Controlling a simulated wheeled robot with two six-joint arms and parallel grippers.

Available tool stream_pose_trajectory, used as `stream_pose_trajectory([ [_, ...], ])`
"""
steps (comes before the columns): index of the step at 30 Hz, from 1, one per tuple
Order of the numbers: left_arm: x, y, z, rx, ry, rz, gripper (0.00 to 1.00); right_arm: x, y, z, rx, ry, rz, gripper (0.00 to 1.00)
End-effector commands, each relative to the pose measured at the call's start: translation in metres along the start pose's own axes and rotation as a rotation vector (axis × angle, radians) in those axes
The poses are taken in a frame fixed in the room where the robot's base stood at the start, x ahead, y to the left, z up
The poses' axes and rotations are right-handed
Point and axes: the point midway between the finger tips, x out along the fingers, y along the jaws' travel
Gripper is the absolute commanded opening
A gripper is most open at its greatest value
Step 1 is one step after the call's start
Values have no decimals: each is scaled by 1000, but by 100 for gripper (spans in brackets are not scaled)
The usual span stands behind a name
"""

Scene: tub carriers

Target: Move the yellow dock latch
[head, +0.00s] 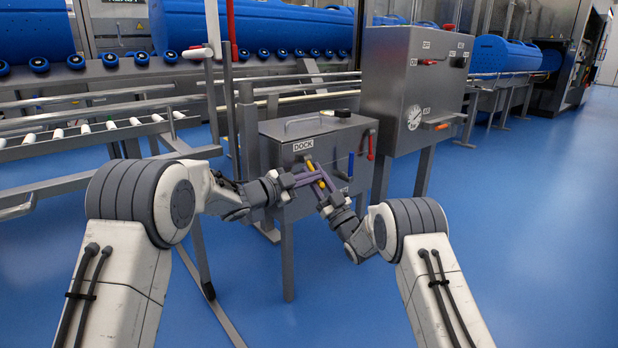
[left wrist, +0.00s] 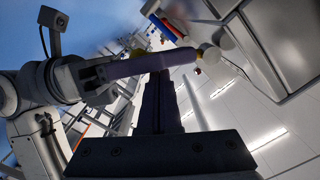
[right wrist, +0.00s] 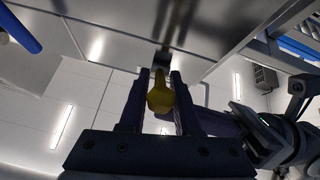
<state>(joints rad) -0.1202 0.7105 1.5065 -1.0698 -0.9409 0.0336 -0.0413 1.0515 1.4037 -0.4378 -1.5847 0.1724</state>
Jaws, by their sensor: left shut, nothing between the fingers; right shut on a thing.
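The yellow dock latch (head: 310,165) is on the front of the grey box marked DOCK (head: 276,160). In the right wrist view the latch's rounded yellow knob (right wrist: 161,97) sits between the two fingers of my right gripper (right wrist: 158,90), which is shut on it. In the head view my right gripper (head: 322,180) reaches up to the latch from below right and covers part of it. My left gripper (head: 312,178) is shut and empty, close beside the right fingers and just left of the latch.
The DOCK box also carries a blue handle (head: 350,165) and a red handle (head: 371,145). Rails and a roller conveyor (head: 110,130) lie left. Blue floor (head: 520,230) is open at right.

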Motion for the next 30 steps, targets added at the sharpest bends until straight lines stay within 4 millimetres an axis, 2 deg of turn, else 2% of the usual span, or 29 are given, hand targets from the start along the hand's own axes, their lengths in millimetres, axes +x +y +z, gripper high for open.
stream_pose_trajectory([
  [6,2,1,12,-1,-2,0,0,2,-5,-1,3,4,-11,0],
  [13,2,2,16,-4,-10,1,0,2,-5,-2,3,8,-12,0],
  [14,2,2,16,-4,-11,1,0,2,-5,-2,3,8,-12,39],
  [15,2,2,16,-5,-11,1,0,2,-5,-3,3,9,-12,46],
  [23,2,4,17,-6,-11,2,0,1,-3,-5,0,12,-10,46],
  [26,2,3,17,-6,-12,2,0,-8,-2,-4,0,9,-9,46],
  [30,2,3,17,-6,-12,0,0,-29,-1,-3,1,2,-5,46],
])
